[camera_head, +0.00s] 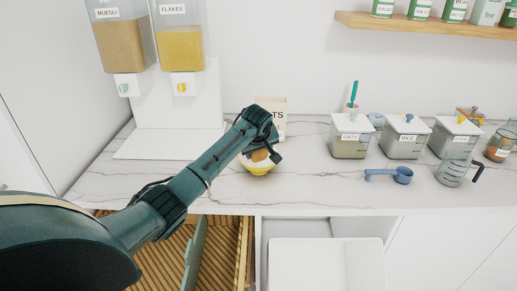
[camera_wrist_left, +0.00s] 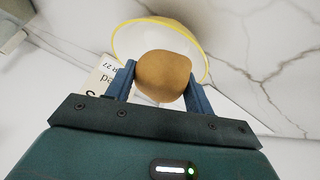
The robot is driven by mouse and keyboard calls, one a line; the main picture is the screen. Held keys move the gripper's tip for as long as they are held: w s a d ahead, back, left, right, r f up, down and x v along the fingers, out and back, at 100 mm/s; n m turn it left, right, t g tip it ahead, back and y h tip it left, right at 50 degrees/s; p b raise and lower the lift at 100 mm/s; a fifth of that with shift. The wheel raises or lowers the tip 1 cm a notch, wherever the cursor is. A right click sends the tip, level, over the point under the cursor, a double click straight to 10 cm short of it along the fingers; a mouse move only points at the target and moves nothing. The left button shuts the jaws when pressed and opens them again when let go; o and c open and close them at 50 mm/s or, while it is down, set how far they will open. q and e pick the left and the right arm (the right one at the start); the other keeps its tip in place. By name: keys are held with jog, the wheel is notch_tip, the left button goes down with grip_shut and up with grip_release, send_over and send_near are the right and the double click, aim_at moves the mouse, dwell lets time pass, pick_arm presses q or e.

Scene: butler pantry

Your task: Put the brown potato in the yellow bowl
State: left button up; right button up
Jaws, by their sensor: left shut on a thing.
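The brown potato (camera_wrist_left: 163,75) is between the two fingers of my left gripper (camera_wrist_left: 160,84), which is shut on it. In the left wrist view the potato overlaps the opening of the yellow bowl (camera_wrist_left: 119,40), which has a yellow rim and a pale inside. In the head view the left gripper (camera_head: 262,155) is over the bowl (camera_head: 258,170) on the counter, and part of the potato (camera_head: 260,155) shows. The gripper hides much of the bowl. I cannot tell whether the potato touches the bowl. My right gripper is not in view.
A box (camera_head: 272,107) stands just behind the bowl. Muesli and flakes dispensers (camera_head: 180,50) stand at the back left. Several lidded jars (camera_head: 405,140), a blue scoop (camera_head: 390,175) and a measuring jug (camera_head: 455,170) are at the right. An open drawer (camera_head: 215,250) is below the counter.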

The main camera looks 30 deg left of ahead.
pick_arm(q)
jog(key=shift+f, duration=0.25)
jog(key=o, duration=1.3)
jog(key=shift+c, duration=0.2)
jog(key=shift+r, duration=0.5)
jog(key=b+v, duration=0.1)
jog(key=v, duration=1.1)
